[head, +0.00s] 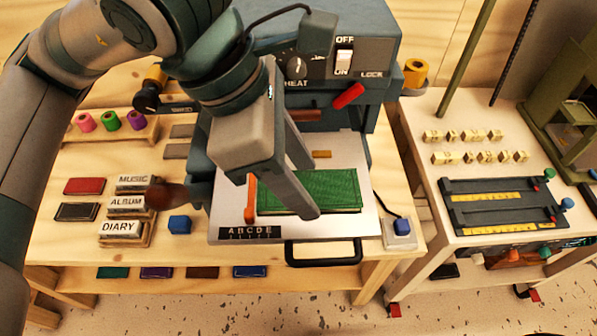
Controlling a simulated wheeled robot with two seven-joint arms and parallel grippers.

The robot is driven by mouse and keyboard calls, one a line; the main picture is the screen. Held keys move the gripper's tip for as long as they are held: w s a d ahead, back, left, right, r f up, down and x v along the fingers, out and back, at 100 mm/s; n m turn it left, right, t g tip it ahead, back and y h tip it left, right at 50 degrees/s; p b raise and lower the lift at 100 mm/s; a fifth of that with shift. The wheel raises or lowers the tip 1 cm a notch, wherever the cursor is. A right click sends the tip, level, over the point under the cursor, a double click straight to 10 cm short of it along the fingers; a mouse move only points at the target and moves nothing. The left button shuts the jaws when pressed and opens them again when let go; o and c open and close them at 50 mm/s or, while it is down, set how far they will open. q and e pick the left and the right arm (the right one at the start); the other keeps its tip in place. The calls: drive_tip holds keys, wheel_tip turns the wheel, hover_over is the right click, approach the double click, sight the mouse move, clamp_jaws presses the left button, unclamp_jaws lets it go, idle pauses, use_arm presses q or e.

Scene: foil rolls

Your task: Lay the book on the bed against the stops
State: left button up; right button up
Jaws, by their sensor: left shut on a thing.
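The green book (338,187) is over the silver bed (226,214) of the hot-stamping machine, low and roughly flat. I cannot tell whether it rests on the bed. My left gripper (305,206) reaches down over the book and is shut on it; one finger crosses the front of the cover, and the other is mostly hidden. An orange stop (250,199) stands at the book's left end, very close to it; contact is unclear. A small orange piece (321,154), perhaps another stop, shows behind the book. My right gripper is not in view.
The machine (372,58) with its heat dial and switch rises behind the bed. A black handle (322,252) sticks out at the front. Blocks labelled MUSIC, ALBUM and DIARY (124,229) stand left. Foil rolls (109,121) sit back left. A second table (418,137) stands right.

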use_arm(q)
drive_tip(key=shift+s+a, duration=0.1)
drive_tip(key=shift+w+f, duration=0.2)
drive_tip(key=shift+w, duration=0.4)
drive_tip(key=w+f+p, duration=0.1)
drive_tip(key=w+f, duration=0.1)
drive_tip(key=w, duration=0.1)
drive_tip(key=w+f+p, duration=0.2)
drive_tip(key=w, duration=0.1)
drive_tip(key=w+a+f+p, duration=0.1)
drive_tip(key=w+f+p, duration=0.1)
drive_tip(key=w, duration=0.2)
drive_tip(key=shift+w+a, duration=0.1)
drive_tip(key=shift+w+f, duration=0.25)
drive_tip(key=shift+f, duration=0.05)
wheel_tip(320, 180, down, 3)
drive_tip(key=p, duration=0.2)
drive_tip(key=shift+r+p, duration=0.15)
drive_tip(key=shift+p, duration=0.15)
drive_tip(key=shift+f, duration=0.6)
